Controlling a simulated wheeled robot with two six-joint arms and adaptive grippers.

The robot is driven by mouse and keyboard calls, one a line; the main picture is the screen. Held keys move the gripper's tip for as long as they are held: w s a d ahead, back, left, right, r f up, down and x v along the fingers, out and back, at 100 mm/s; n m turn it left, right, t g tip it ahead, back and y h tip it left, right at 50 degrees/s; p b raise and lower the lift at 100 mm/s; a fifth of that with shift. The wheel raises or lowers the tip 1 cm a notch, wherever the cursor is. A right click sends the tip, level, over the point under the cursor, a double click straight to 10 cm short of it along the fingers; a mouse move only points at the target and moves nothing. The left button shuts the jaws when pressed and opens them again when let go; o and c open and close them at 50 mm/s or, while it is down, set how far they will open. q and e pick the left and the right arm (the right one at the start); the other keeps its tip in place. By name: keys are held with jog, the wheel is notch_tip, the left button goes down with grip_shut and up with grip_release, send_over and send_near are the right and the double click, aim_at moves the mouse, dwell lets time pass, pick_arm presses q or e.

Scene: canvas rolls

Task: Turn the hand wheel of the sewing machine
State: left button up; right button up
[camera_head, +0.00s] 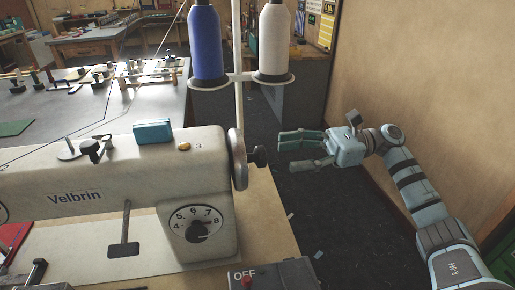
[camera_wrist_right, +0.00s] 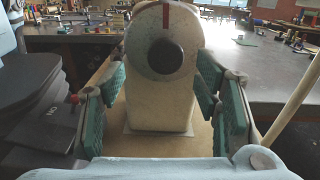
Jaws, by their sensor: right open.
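The cream sewing machine (camera_head: 110,185), marked Velbrin, stands on the bench at the left of the head view. Its hand wheel (camera_head: 238,160) is a grey disc on the machine's right end with a dark knob (camera_head: 259,156) sticking out. In the right wrist view the hand wheel (camera_wrist_right: 150,28) faces the camera, with a red mark at its top. My right gripper (camera_head: 281,152) is open and empty, just right of the knob and pointing at it. In the wrist view its green-padded fingers stand either side of the wheel, apparently not touching it. My left gripper is out of view.
A blue thread cone (camera_head: 205,42) and a white one (camera_head: 273,40) stand on a holder above and behind the wheel. A grey box marked OFF (camera_head: 277,276) sits at the bench's front. A wall (camera_head: 425,80) rises behind my right arm.

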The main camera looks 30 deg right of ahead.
aim_at(262, 155)
jog(key=x, duration=0.2)
jog(key=w+x, duration=0.1)
jog(key=x, duration=0.2)
jog(key=p+x, duration=0.1)
jog(key=x, duration=0.1)
jog(key=shift+w+f, duration=0.2)
jog(key=shift+w, duration=0.2)
jog(key=shift+s+a+r, duration=0.1)
jog(key=shift+s+a, duration=0.1)
jog(key=shift+s+r, duration=0.15)
jog(key=shift+s, duration=0.15)
jog(key=shift+s+d, duration=0.15)
jog(key=c, duration=0.4)
jog(key=shift+d, duration=0.15)
jog(key=shift+c, duration=1.3)
jog(key=c, duration=0.3)
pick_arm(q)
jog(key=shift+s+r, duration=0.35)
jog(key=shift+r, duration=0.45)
pick_arm(e)
jog(key=shift+c, duration=0.9)
